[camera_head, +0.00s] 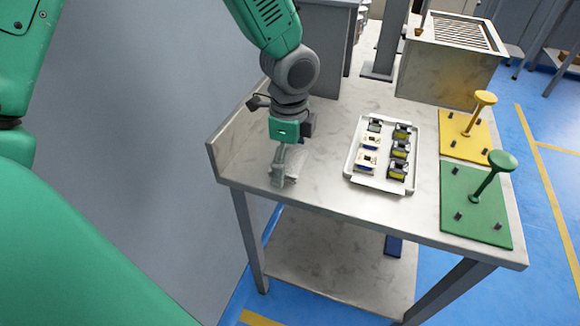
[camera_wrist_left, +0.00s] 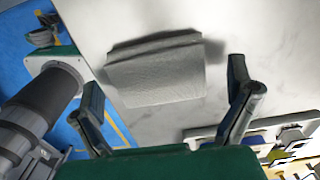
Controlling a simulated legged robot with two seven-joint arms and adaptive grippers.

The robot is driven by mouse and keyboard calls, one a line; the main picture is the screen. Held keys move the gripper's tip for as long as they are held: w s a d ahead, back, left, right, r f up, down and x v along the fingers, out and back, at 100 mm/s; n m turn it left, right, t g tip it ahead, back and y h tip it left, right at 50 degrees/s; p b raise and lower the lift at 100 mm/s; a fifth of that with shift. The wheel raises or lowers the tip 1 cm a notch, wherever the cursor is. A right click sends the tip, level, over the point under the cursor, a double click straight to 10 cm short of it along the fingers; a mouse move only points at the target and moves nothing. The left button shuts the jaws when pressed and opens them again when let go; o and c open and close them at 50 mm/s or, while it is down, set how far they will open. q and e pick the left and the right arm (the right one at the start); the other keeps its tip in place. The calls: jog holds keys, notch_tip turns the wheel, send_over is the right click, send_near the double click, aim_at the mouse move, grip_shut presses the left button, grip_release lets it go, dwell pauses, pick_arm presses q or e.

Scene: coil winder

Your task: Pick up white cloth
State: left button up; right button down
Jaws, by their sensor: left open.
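The white cloth (camera_wrist_left: 155,72) lies folded on the table top in the left wrist view, ahead of and between the fingers. In the head view the cloth (camera_head: 295,165) shows as a pale patch, partly hidden behind my left gripper (camera_head: 281,178). My left gripper also shows in the left wrist view (camera_wrist_left: 168,98) with its two fingers spread wide and nothing between them. I cannot tell from these views how far the fingertips are above the table. My right gripper is not in view.
A white tray (camera_head: 352,176) with several small parts stands to the right of my left gripper. Beyond it are a yellow plate (camera_head: 455,142) and a green plate (camera_head: 462,188), each with an upright knobbed post. A raised edge (camera_head: 232,148) borders the table's left side.

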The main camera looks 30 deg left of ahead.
aim_at(289, 159)
pick_arm(q)
jog(key=shift+f, duration=0.3)
jog(key=shift+r, duration=0.1)
jog(key=shift+c, duration=0.4)
jog(key=shift+a, duration=0.15)
jog(key=c, duration=1)
notch_tip(289, 159, up, 10)
jog(key=p, duration=0.3)
jog(key=shift+c, duration=0.2)
